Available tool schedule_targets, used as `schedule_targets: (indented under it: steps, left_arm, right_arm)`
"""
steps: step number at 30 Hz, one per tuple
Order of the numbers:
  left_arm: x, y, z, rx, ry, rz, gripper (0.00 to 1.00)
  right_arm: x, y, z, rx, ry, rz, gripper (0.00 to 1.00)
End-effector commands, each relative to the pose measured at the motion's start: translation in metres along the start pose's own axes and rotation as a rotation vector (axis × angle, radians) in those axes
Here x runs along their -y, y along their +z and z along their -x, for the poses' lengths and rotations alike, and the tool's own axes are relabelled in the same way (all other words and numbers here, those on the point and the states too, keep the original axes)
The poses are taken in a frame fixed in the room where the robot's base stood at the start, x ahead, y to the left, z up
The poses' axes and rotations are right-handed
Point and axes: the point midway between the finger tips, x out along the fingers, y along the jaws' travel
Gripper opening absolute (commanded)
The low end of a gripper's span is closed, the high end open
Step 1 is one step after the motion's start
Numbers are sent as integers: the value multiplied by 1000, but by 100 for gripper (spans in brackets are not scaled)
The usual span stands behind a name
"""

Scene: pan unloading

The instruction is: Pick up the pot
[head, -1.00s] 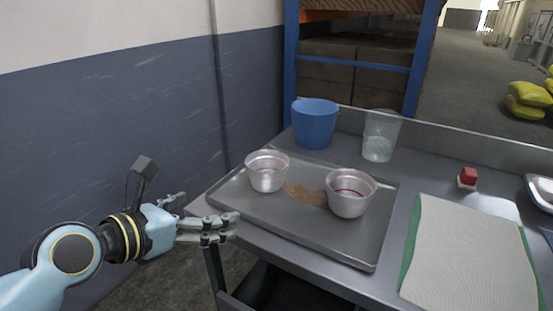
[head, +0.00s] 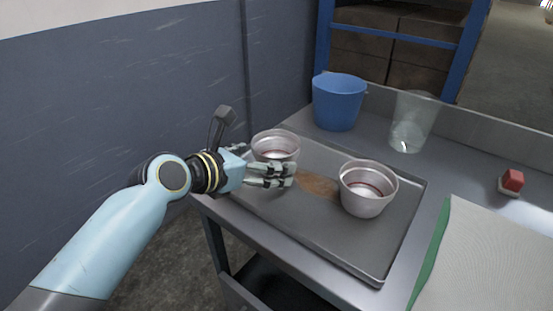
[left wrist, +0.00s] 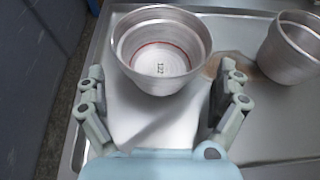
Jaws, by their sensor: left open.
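Two silver metal pots stand upright on a grey metal tray (head: 335,245). The left pot (head: 275,144) is partly hidden behind my left gripper in the head view. The right pot (head: 367,188) stands apart to the right. My left gripper (head: 262,166) is open beside the left pot. In the left wrist view my open left gripper (left wrist: 164,82) has a finger to either side, and the left pot (left wrist: 160,48) sits ahead, centred between them. It is not gripped. The right pot (left wrist: 290,48) shows at the right edge there. My right gripper is not in view.
A blue bucket (head: 338,101) and a clear container (head: 413,122) stand behind the tray. A red and white block (head: 511,182) and a light mat with a green edge (head: 490,262) lie to the right. A brown patch (head: 318,186) marks the tray between the pots. A wall rises at left.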

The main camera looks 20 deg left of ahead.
Motion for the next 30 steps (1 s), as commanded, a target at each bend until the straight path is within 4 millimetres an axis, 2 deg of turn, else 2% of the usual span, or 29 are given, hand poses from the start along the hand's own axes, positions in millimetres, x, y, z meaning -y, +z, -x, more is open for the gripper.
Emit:
schedule_targets:
  steps: [3, 6, 14, 26, 30]
  left_arm:
    - [-1, -1, -21, 1, 0, 2, 100]
    - [-1, -2, -32, -1, 0, 2, 100]
    - [-1, -1, -35, -1, 1, 1, 100]
    - [-1, -1, -34, -1, 1, 1, 49]
    - [-1, -1, -34, 0, 1, 1, 47]
  right_arm:
    - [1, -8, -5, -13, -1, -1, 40]
    - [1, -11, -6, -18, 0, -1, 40]
    - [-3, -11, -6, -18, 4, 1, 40]
    - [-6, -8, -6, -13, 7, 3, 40]
    - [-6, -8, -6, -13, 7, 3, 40]
